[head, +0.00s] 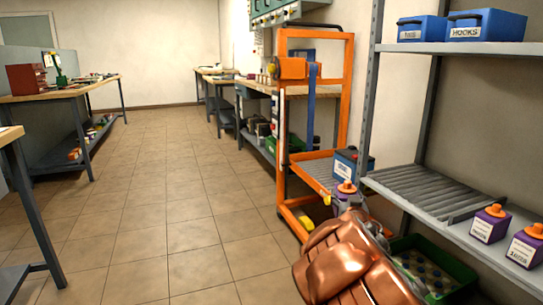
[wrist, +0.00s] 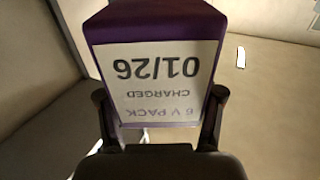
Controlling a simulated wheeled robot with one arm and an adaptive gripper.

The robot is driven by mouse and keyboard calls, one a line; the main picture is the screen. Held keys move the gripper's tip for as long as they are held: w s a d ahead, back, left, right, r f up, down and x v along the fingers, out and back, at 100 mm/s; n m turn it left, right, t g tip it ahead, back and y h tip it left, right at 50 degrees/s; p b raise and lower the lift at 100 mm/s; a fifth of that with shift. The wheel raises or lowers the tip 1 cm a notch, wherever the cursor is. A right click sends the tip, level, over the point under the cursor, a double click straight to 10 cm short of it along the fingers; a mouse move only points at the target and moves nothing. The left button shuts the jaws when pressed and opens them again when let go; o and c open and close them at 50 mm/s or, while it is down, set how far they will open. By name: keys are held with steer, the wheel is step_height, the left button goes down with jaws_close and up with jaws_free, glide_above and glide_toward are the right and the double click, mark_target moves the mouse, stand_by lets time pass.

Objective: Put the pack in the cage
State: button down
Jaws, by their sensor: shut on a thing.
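The pack (wrist: 155,75) is a purple block with a white label reading 6 V PACK, CHARGED, 01/26, upside down in the wrist view. My gripper (wrist: 162,105) is shut on it, one finger at each side. In the head view the held pack (head: 345,198) shows its orange cap in front of the orange frame, partly hidden by my copper-coloured arm. The orange upright frame (head: 283,130) has a roller tray (head: 318,167) inside it; I cannot tell whether this is the cage. No other cage is plain to see.
A dark blue-labelled battery (head: 352,166) stands at the tray's right. Two purple packs (head: 490,224) (head: 525,248) stand on the grey shelf (head: 440,205) at right. A green crate (head: 455,285) sits below. Blue bins (head: 487,25) are above. The tiled floor at left is clear.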

steer(key=w+a+n+y+p, duration=0.1)
steer(key=a+y, duration=0.1)
steer(key=a, duration=0.3)
step_height(320, 180, up, 38)
steer(key=p, duration=3.7)
steer(key=shift+d, duration=0.25)
steer(key=shift+d+f, duration=0.1)
steer(key=shift+d, duration=0.05)
